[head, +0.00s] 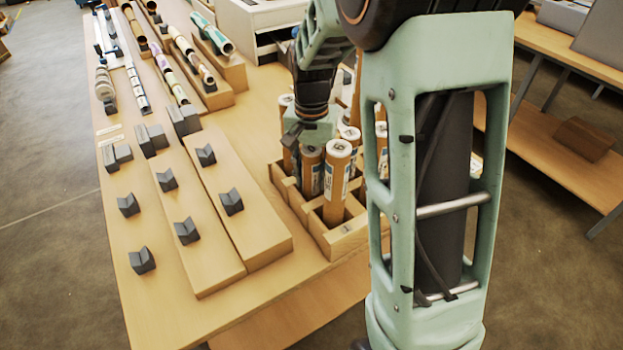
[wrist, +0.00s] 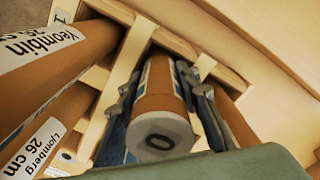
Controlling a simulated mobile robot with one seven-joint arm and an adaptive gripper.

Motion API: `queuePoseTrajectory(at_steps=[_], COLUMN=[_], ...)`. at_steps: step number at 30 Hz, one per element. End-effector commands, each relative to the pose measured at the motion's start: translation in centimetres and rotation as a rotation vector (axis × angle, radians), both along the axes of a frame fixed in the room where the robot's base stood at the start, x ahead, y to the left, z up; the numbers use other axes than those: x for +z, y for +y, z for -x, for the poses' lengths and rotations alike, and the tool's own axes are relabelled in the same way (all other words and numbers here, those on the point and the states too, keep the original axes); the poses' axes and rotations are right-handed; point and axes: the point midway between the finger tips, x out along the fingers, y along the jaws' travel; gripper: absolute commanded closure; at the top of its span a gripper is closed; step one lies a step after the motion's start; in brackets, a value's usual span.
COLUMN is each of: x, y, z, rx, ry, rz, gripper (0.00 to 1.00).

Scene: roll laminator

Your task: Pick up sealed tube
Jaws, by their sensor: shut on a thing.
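In the wrist view, my gripper (wrist: 163,82) has its two fingers on either side of a brown cardboard tube (wrist: 160,103), closed on it. The tube has a white end cap (wrist: 160,136) marked with a dark ring or "0". Its far end is down among the wooden dividers of a crate. In the head view, my gripper (head: 311,132) points down over the wooden crate (head: 347,238), which holds several brown capped tubes upright.
A labelled tube (head: 338,182) stands at the crate's front corner. In the wrist view, labelled tubes, "Yeombin" (wrist: 45,55) and "Ljomberg 26 cm" (wrist: 50,135), stand close on the left. Wooden boards with dark V-blocks (head: 232,201) lie left of the crate. More tubes (head: 212,34) lie behind.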

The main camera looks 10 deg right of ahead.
Motion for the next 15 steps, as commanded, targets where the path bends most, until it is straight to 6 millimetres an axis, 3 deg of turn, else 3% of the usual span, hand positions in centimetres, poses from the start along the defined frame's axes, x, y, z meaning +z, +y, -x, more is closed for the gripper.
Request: queuePoseTrajectory(at_steps=[8,15], x=[1.0,5.7], y=[0.0,0.0], z=[-0.1,-0.2], rx=[0.0,0.0], ry=[-0.004,-0.007], rz=[0.0,-0.001], gripper=[0.97,0.97])
